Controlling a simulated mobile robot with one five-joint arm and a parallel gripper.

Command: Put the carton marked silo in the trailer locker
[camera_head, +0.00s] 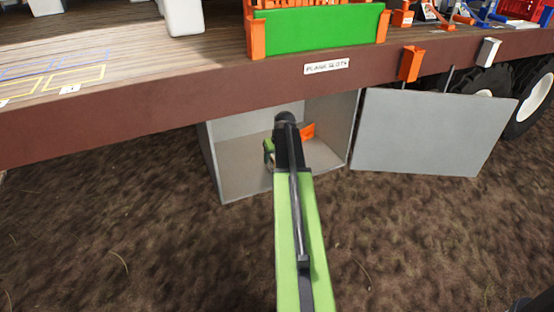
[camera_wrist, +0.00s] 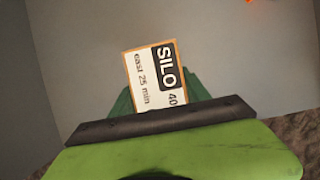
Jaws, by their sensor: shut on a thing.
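The carton marked SILO (camera_wrist: 152,78) shows its white label with a black block and an orange edge in the wrist view. My gripper (camera_wrist: 160,96) is shut on it, with green fingers on both sides. In the head view my gripper (camera_head: 269,150) is inside the open mouth of the grey trailer locker (camera_head: 233,170), under the trailer bed. My arm hides most of the gripper and carton there. The wrist view shows grey locker walls (camera_wrist: 255,60) beyond the carton. I cannot tell whether the carton touches the locker floor.
The locker's grey door (camera_head: 432,133) hangs open to the right. An orange piece (camera_head: 307,131) shows inside the locker behind my arm. The brown trailer edge (camera_head: 190,117) runs above the opening, with a label plate (camera_head: 326,66). Wheels (camera_head: 533,98) stand at the right; bare ground lies in front.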

